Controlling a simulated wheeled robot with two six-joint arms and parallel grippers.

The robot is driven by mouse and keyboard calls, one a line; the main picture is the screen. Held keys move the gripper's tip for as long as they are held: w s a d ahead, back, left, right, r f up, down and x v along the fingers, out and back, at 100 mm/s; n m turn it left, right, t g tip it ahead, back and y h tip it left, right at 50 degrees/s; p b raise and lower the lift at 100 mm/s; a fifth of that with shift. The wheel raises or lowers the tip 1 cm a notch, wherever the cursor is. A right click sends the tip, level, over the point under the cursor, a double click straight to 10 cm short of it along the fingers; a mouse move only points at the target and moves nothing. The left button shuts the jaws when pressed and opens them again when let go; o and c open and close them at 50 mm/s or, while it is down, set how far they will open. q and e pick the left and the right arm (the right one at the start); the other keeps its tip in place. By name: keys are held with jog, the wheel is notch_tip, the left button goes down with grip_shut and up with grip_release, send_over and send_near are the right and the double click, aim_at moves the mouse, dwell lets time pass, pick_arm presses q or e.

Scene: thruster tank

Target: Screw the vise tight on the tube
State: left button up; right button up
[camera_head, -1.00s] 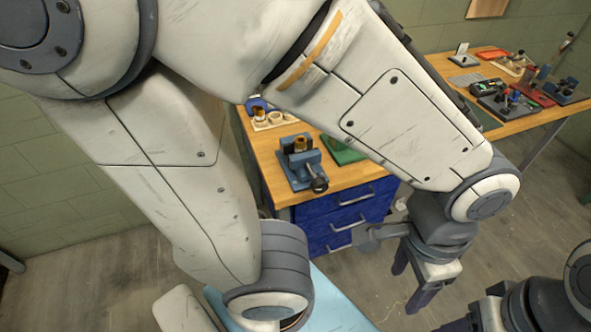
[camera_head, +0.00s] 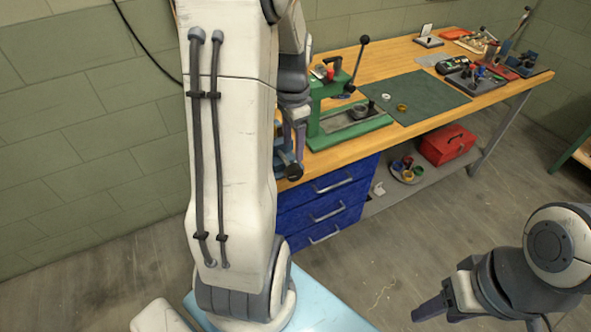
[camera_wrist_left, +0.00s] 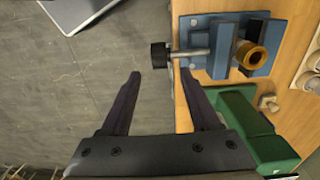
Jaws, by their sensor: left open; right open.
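The blue vise (camera_wrist_left: 225,42) sits at the bench edge in the left wrist view. A brass-coloured tube (camera_wrist_left: 251,55) stands between its jaws, its ring-shaped top seen from above. The vise screw ends in a black knob (camera_wrist_left: 159,55) that sticks out past the bench edge. My left gripper (camera_wrist_left: 160,76) is open and empty, its fingertips just short of the knob, one to each side of it. In the head view my left arm hides most of the vise; its knob (camera_head: 293,172) shows below my left gripper (camera_head: 297,135). My right gripper (camera_head: 428,313) is open and empty over the floor.
A green press (camera_head: 335,112) stands on the wooden bench right beside the vise, close to my left gripper. A green mat (camera_head: 425,92) lies further right. Blue drawers (camera_head: 328,203) are below the bench. The floor in front is clear.

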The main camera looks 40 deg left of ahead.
aim_at(294, 167)
pick_arm(q)
notch_tip(294, 167, down, 9)
jog(key=shift+d+f, duration=0.1)
jog(key=shift+f, duration=0.1)
dwell(0.3)
jog(key=shift+s, duration=0.1)
grip_shut()
